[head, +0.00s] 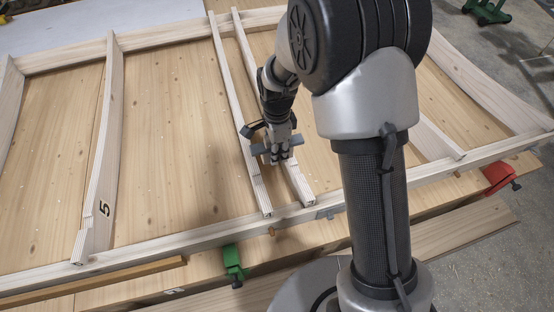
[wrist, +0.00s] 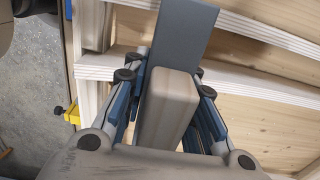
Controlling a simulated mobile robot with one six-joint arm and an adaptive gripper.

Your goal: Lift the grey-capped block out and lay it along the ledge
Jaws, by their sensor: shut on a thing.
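The grey-capped block shows in the wrist view as a pale wooden body (wrist: 168,108) between my fingers, with a flat dark grey piece (wrist: 184,38) beyond it. In the head view a grey bar end (head: 293,141) sticks out to the right of my gripper (head: 280,157). My gripper is shut on the block, close above two near-parallel slats, left (head: 239,120) and right (head: 262,100). Fingers and arm hide much of the block. I cannot tell whether it touches the slats. The frame's front rail (head: 190,241) runs below; which edge is the ledge is unclear.
Curved ribs stand to the left (head: 104,150) and right (head: 470,85) on a wooden panel (head: 170,130). A green clamp (head: 233,262) and a red clamp (head: 499,178) sit at the front edge. Bare panel lies left of the slats.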

